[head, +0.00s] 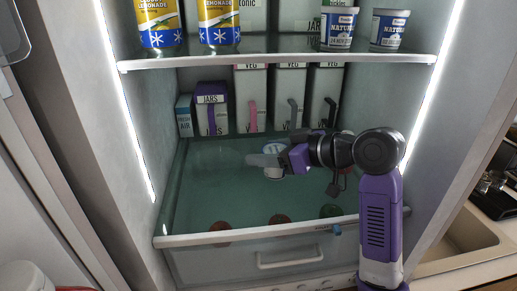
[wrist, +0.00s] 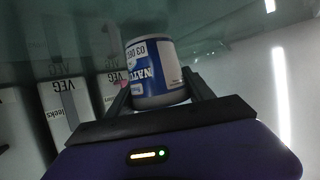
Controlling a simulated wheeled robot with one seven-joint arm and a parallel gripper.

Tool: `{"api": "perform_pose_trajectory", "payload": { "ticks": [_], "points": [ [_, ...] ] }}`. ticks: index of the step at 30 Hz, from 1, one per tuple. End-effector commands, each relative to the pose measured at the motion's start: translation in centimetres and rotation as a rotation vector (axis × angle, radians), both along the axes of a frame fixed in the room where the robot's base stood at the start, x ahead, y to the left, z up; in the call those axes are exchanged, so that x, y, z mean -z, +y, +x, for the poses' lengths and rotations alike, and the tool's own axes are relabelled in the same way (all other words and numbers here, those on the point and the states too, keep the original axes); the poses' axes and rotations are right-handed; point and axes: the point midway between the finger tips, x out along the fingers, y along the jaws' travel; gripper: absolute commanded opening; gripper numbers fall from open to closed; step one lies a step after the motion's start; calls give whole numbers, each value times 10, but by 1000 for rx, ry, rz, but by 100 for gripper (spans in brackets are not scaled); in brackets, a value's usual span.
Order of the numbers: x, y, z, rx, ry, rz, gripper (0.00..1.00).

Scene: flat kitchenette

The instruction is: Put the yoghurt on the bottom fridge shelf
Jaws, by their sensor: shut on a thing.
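The yoghurt is a white pot with a blue "NATURAL" label (wrist: 153,72); in the wrist view it sits between my two fingers. My gripper (wrist: 162,92) is shut on it. In the head view the yoghurt (head: 273,170) shows its pale lid just past my gripper (head: 270,161), partly hidden by it. It is over the glass bottom fridge shelf (head: 240,205), toward the middle. I cannot tell whether its base touches the glass. The arm reaches in from the right.
Several cartons (head: 252,98) line the back of the bottom shelf. Two more yoghurt pots (head: 339,29) and lemonade cans (head: 158,22) stand on the shelf above, whose front edge (head: 280,60) overhangs. The glass left and front of the pot is clear. A drawer (head: 290,259) lies below.

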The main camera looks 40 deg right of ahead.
Motion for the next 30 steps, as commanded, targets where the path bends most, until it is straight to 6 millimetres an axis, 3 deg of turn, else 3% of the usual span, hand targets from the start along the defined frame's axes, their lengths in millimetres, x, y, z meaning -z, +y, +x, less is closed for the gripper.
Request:
{"api": "perform_pose_trajectory", "payload": {
  "ticks": [4, 15, 16, 18, 30],
  "points": [
    [3, -3, -10, 2, -3, 0, 14],
    [7, -3, -10, 1, -2, -1, 14],
    [6, -3, -10, 1, -2, -1, 67],
    [6, -3, -10, 1, -2, -1, 80],
    [2, -4, -11, 1, -2, -1, 82]
  ]
}}
